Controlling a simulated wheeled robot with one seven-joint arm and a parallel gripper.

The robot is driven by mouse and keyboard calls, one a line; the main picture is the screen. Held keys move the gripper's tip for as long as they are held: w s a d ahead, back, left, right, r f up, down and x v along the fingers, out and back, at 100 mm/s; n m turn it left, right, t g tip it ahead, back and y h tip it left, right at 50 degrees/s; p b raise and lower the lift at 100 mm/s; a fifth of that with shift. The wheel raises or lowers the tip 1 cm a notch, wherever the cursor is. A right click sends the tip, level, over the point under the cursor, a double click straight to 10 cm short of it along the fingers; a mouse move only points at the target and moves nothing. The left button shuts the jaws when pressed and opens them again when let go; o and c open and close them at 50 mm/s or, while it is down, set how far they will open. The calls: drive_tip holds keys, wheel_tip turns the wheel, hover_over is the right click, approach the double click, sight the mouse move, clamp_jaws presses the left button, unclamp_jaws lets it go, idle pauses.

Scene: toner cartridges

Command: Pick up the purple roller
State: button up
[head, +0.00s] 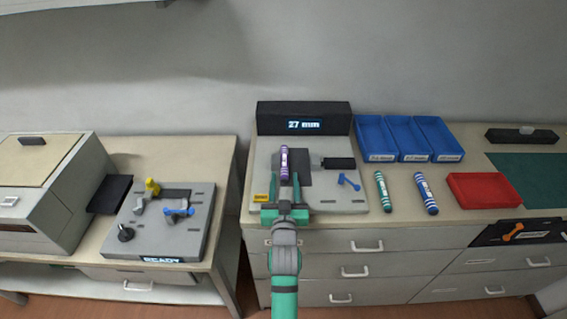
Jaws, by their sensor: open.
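The purple roller (284,163) has white bands and lies lengthwise on the grey plate of the measuring station (335,203), beside a dark recess. My gripper (285,188) is open, its two green fingers pointing away from me on either side of the line of the roller. I cannot tell the height of the fingers above the plate.
A display (304,124) reading "27 mm" stands behind the plate. Further right are a green roller (382,191), blue roller (426,193), blue bins (375,122) and red tray (484,205).

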clamp_jaws()
drive_tip(key=shift+r, duration=0.8)
drive_tip(key=s+d+r, duration=0.9)
drive_tip(key=s+r, duration=0.1)
drive_tip(key=r, duration=0.1)
drive_tip(key=shift+d+r, duration=0.2)
